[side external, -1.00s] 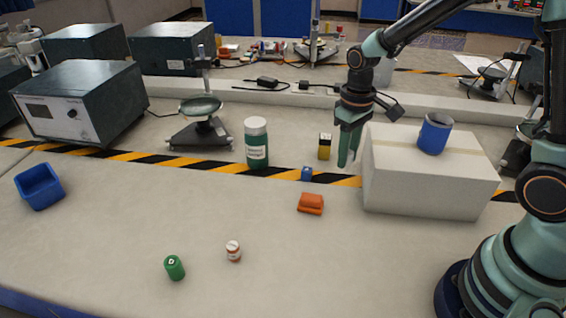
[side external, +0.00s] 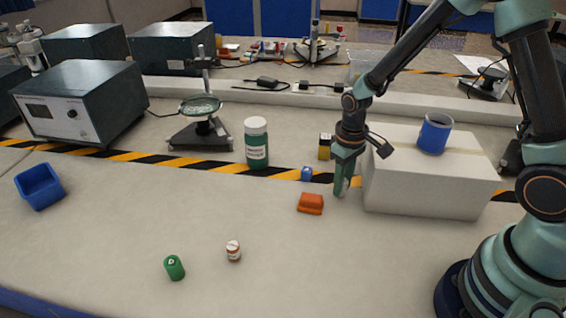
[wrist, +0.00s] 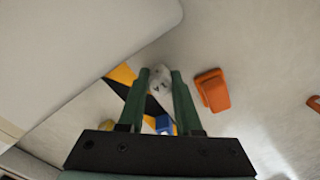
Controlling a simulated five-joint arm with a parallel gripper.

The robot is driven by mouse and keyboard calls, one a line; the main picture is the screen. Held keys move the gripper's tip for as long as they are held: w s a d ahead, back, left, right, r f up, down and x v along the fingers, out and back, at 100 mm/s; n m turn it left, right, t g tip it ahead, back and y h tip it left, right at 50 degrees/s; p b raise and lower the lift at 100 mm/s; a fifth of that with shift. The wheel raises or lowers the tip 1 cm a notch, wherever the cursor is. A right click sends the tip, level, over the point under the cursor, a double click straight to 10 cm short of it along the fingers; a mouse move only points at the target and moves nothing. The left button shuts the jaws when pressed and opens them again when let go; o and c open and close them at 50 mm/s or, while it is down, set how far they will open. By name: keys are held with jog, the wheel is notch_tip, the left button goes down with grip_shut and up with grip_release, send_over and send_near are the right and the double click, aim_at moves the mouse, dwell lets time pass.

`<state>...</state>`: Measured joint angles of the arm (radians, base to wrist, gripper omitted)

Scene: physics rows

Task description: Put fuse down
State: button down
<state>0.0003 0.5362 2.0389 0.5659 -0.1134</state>
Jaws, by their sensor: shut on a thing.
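My gripper (side external: 341,187) points down just left of the large white box, low over the bench. In the wrist view, my gripper (wrist: 160,74) is shut on a small pale, whitish piece with dark marks, which I take for the fuse (wrist: 160,86). The fuse sits between the fingertips. In the side view the fingers mostly hide it. I cannot tell whether it touches the bench.
The white box (side external: 430,185) with a blue cup (side external: 434,134) stands close on the right. An orange block (side external: 311,204), a blue cube (side external: 307,174) and a yellow-black block (side external: 325,147) lie nearby. A green-white bottle (side external: 257,150) stands further left. The front bench is mostly clear.

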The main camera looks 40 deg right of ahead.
jog(key=c, duration=0.6)
grip_release()
jog(key=shift+f, duration=0.1)
jog(key=s+r+t, duration=0.2)
jog(key=s+r, duration=0.2)
jog(key=r, duration=0.7)
jog(key=s+r+m+t, duration=0.1)
jog(key=s+r+t, duration=0.2)
jog(key=r, duration=0.9)
jog(key=shift+s, duration=0.5)
jog(key=shift+o, duration=0.5)
jog(key=shift+s+r+t, duration=0.2)
jog(key=shift+s+t, duration=0.1)
jog(key=shift+s, duration=0.2)
